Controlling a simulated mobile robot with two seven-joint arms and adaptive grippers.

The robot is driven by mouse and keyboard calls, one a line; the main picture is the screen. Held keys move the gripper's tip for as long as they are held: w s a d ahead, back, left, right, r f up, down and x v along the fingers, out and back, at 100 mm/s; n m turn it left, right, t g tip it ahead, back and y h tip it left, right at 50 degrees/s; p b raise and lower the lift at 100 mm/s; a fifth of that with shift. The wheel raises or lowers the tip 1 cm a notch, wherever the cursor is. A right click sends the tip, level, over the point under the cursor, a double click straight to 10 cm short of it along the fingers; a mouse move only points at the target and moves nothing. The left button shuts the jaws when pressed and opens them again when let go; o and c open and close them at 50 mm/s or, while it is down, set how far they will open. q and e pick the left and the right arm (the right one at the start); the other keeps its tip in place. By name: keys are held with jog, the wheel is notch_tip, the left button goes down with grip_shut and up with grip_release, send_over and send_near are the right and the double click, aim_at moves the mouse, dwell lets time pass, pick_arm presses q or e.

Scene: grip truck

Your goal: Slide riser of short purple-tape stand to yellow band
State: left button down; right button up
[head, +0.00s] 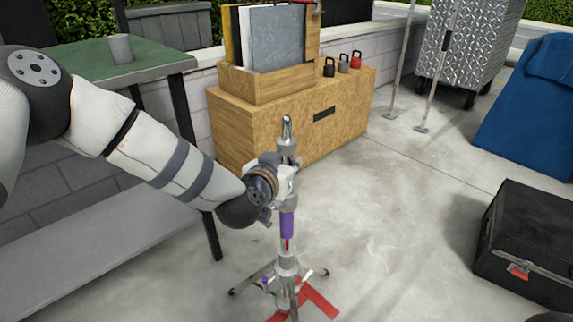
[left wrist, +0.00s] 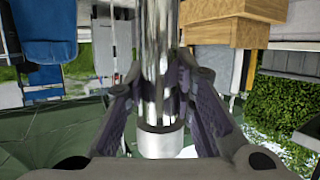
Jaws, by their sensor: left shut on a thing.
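The short stand with purple tape (head: 287,224) stands upright on spread legs in the middle of the head view. Its metal riser (head: 287,128) rises above my gripper to a spigot tip. The riser also fills the centre of the left wrist view (left wrist: 158,40) as a shiny chrome tube with a pale collar (left wrist: 160,140). My left gripper (head: 287,176) is shut on the riser above the purple tape, with a finger on each side of the tube in the left wrist view (left wrist: 160,85). I cannot make out a yellow band. My right gripper is not in view.
Red tape (head: 320,303) marks the floor at the stand's feet. A wooden cabinet (head: 345,118) stands behind it, a green-topped table (head: 165,58) at left. A black case (head: 530,235) lies at right. Concrete floor (head: 400,220) between is clear.

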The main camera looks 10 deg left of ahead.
aim_at(285, 134)
pick_arm(q)
jog(key=shift+w+r+p, duration=0.1)
jog(key=shift+r+p, duration=2.9)
jog(key=shift+r, duration=1)
jog(key=shift+f, duration=0.15)
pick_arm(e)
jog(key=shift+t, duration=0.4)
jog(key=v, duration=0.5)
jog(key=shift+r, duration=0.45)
pick_arm(q)
jog(key=c, duration=1.1)
grip_release()
jog(key=shift+f, duration=0.1)
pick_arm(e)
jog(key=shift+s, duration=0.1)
